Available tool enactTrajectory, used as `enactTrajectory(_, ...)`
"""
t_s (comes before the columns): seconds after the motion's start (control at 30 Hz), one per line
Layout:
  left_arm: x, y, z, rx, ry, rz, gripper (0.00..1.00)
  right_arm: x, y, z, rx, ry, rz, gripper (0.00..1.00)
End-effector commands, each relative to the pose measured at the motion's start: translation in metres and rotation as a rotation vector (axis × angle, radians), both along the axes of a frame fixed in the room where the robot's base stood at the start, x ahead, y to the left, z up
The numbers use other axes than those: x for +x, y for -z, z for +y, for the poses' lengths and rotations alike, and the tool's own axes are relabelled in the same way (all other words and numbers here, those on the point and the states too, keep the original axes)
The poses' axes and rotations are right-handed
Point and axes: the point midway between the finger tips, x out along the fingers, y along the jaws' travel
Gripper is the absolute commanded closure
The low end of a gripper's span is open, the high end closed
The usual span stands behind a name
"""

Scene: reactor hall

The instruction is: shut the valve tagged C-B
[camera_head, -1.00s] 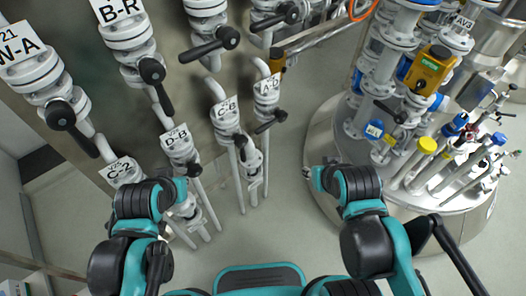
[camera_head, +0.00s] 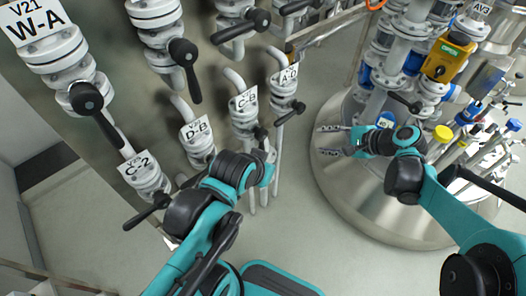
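The white tag C-B (camera_head: 243,100) sits on a grey valve in the lower row of the panel. The black handle of the C-B valve (camera_head: 260,134) shows just below the tag, partly close to my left wrist. My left arm reaches up from the bottom, and its hand (camera_head: 265,172) is just below that handle. The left fingers are hidden behind the wrist, so contact with the handle cannot be told. My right gripper (camera_head: 329,140) is open and empty, its two fingers apart, over the rim of the round steel platform.
Neighbouring valves tagged D-B (camera_head: 195,130), A-D (camera_head: 289,74) and C-2 (camera_head: 137,164) stand close by with black handles. The round steel platform (camera_head: 365,205) with pipes and a yellow box (camera_head: 447,58) is at the right. Floor is clear between panel and platform.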

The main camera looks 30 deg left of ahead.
Motion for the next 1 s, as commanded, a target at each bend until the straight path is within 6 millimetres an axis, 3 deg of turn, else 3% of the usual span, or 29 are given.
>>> enactTrajectory(0.03, 0.000, 0.008, 0.000, 0.000, 0.000, 0.000, 1.00, 0.011, 0.018, 0.019, 0.071, 0.006, 0.070, 0.60)
enactTrajectory(0.2, 0.000, 0.021, 0.000, 0.000, 0.000, 0.000, 1.00, 0.030, 0.063, 0.075, 0.313, 0.014, 0.349, 0.60)
enactTrajectory(0.33, 0.000, 0.030, 0.000, 0.000, 0.000, 0.000, 1.00, 0.030, 0.101, 0.106, 0.463, -0.007, 0.564, 0.60)
enactTrajectory(0.5, 0.000, 0.039, 0.000, 0.000, 0.000, 0.000, 1.00, 0.020, 0.141, 0.127, 0.591, -0.051, 0.783, 0.60)
enactTrajectory(0.77, 0.000, 0.044, 0.000, 0.000, 0.000, 0.000, 1.00, 0.008, 0.162, 0.140, 0.651, -0.086, 0.913, 0.60)
enactTrajectory(1.0, 0.000, 0.056, 0.000, 0.000, 0.000, 0.000, 1.00, 0.000, 0.164, 0.176, 0.651, -0.088, 0.916, 0.60)
